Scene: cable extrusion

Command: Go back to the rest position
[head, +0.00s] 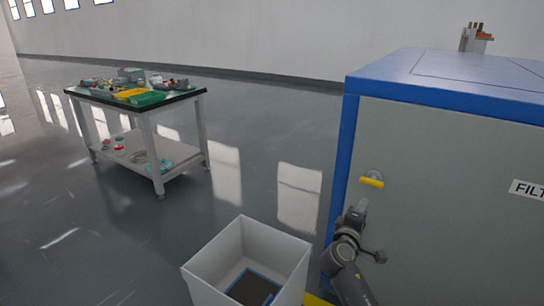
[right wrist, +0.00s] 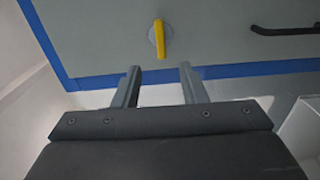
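My right gripper (head: 358,212) is raised in front of the grey door of the blue-framed cabinet, just below a yellow handle (head: 372,182). In the right wrist view my right gripper (right wrist: 159,84) shows two fingers spread apart with nothing between them. The yellow handle (right wrist: 159,36) on its round plate lies beyond the fingertips, apart from them. My left gripper is not in the head view.
The blue and grey cabinet (head: 440,160) fills the right side. A white open bin (head: 215,268) stands on the floor left of my right arm. A work table (head: 200,93) with tools stands at the back left. The grey floor between is clear.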

